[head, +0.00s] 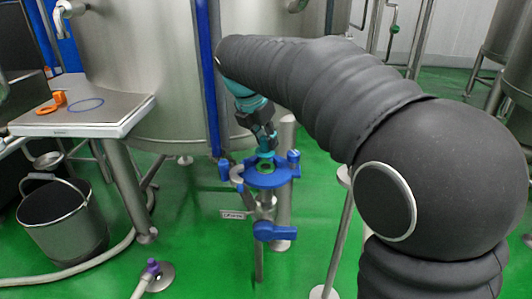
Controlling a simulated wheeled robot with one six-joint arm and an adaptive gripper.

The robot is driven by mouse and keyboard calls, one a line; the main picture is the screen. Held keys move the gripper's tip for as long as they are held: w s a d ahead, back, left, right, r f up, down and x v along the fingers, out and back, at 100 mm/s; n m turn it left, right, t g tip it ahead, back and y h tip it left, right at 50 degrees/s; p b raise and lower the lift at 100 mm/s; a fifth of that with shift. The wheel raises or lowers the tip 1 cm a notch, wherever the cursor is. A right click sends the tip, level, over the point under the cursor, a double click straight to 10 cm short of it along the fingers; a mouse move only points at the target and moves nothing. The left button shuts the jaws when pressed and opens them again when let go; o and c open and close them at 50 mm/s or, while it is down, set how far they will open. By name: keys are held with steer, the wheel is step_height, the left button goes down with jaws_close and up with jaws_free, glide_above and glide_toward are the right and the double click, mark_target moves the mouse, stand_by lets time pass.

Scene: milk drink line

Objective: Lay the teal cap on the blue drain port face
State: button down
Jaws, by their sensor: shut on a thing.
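The blue drain port face (252,178) is a flanged blue disc on a metal pipe, with a blue bolt knob at each side. A green ring shows around its middle. My gripper (266,147) points down just above the port face, shut on the teal cap (266,154). Only a small part of the cap shows at the fingertips. From this view I cannot tell whether the cap touches the face or is a little above it.
A blue valve handle (275,231) and a small label plate (233,214) sit below the port. A bucket (62,225) and hose stand left. A large steel tank (150,60) rises behind.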

mark_target(266, 153)
steer(key=shift+f+b, duration=0.6)
steer(key=shift+f, duration=1.35)
steer(key=shift+f, duration=0.2)
steer(key=c, duration=1)
jaws_free()
steer(key=shift+o, duration=0.2)
